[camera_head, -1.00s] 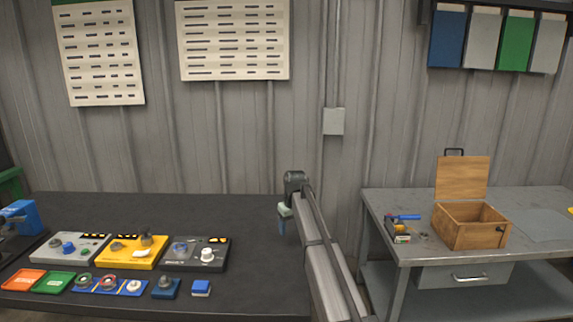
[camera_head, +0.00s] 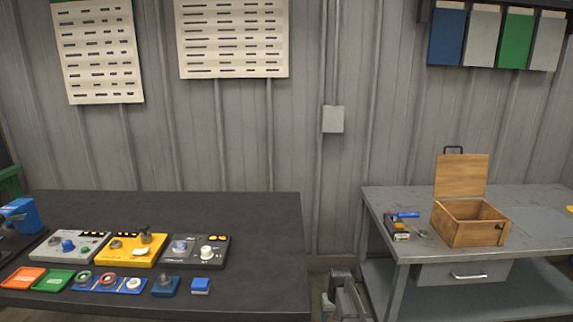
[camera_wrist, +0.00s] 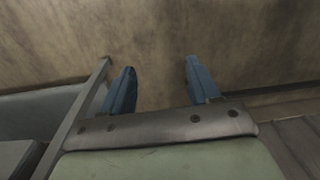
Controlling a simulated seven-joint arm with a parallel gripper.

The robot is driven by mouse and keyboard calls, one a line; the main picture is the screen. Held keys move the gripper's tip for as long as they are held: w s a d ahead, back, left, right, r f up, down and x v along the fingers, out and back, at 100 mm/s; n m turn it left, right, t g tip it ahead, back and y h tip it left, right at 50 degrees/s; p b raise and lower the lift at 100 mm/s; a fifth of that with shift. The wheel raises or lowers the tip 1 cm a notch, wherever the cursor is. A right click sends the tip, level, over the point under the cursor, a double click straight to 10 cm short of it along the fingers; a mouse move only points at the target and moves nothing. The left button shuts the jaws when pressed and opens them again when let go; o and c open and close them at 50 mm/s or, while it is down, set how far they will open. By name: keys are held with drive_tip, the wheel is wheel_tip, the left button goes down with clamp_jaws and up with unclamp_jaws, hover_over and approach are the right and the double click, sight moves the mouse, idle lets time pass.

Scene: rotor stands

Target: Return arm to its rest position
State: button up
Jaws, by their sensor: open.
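My gripper shows in the wrist view (camera_wrist: 157,88), where its two blue fingers stand wide apart with nothing between them. Behind the fingers is a blurred brownish surface. In the head view, part of my arm shows low at the bottom edge, in the gap between the two tables; the fingers are not visible there. The rotor stands are on the dark left table: a grey stand (camera_head: 48,251), a yellow stand (camera_head: 112,257) and a black stand (camera_head: 186,259), each with parts on top.
In front of the stands are an orange tray (camera_head: 22,278), a green tray (camera_head: 53,281), a blue strip with ring-like parts (camera_head: 97,287) and small blue blocks. The right bench (camera_head: 375,202) holds an open wooden box (camera_head: 480,236). The dark table's back area is clear.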

drive_tip(key=s+f+g, duration=0.2)
drive_tip(key=s+f, duration=0.6)
drive_tip(key=s, duration=0.5)
drive_tip(key=s+f+g, duration=0.2)
drive_tip(key=s+f, duration=0.7)
drive_tip(key=s, duration=0.4)
drive_tip(key=s+f+g, duration=0.1)
drive_tip(key=s+f, duration=0.1)
drive_tip(key=s, duration=1.1)
drive_tip(key=s+f+g, duration=0.2)
drive_tip(key=s, duration=1.1)
drive_tip(key=shift+s+m, duration=0.15)
drive_tip(key=shift+m, duration=0.15)
